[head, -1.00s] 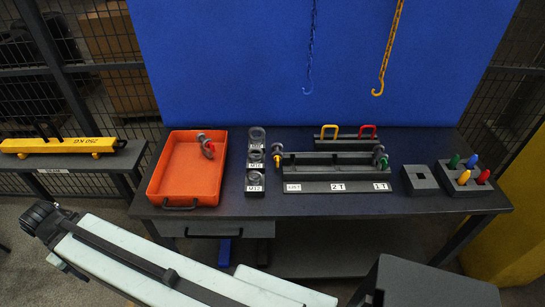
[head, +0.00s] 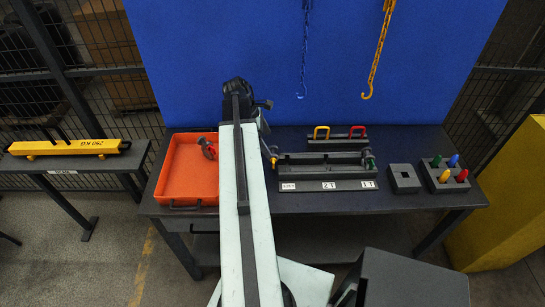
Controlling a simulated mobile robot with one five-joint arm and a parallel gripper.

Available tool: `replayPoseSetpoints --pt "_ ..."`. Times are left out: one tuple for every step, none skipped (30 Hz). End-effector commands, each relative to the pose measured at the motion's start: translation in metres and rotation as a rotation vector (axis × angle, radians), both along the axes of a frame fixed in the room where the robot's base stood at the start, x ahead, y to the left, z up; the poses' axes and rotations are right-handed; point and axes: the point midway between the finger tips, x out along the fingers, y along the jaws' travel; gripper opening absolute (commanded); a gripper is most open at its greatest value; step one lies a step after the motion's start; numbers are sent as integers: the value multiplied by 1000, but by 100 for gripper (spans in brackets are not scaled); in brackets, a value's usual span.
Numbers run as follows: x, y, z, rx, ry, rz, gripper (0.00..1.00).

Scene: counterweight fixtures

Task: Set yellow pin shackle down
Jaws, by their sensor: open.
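The yellow pin shackle (head: 273,159) is a small grey shackle with a yellow pin end. It is at the left end of the dark shackle rack (head: 330,186), close to the right edge of my arm. I cannot tell how it is seated. My gripper (head: 240,90) is at the dark far end of my arm, high against the blue board, above and left of the shackle. It is open and apart from the shackle; its fingers are hard to make out. A green pin shackle (head: 369,160) is at the rack's right end. A red pin shackle (head: 207,148) lies in the orange tray (head: 181,190).
A blue hook chain (head: 303,85) and a yellow one (head: 376,70) hang at the back. Red and yellow handles (head: 322,129) stand behind the rack. A square-holed block (head: 404,183) and a block of coloured pegs (head: 436,184) are at right. My arm hides the table left of the rack.

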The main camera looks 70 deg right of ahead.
Motion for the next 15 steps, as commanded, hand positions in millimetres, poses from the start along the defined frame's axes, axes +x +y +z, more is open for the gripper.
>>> replayPoseSetpoints --pt "0 0 -3 0 0 0 100" --pt "-1 0 -5 0 0 0 100" --pt "-1 0 -10 0 0 0 100" --pt "-3 0 -14 0 0 0 100" --pt "-4 -1 -19 0 0 -1 100" --pt "-6 -1 -24 0 -1 -1 100" --pt "-7 -2 -27 0 -1 -1 100" --pt "-8 -2 -29 0 -1 -1 100" --pt "-8 -2 -28 0 -1 -1 100" --pt "-8 -2 -27 -1 -1 0 100" --pt "-8 -2 -26 -1 -1 0 100" --pt "-9 -2 -28 -1 -1 0 100" --pt "-9 -2 -30 -1 -1 0 100" --pt "-10 -2 -33 -1 -1 0 100" --pt "-12 -2 -39 -1 -1 0 100"
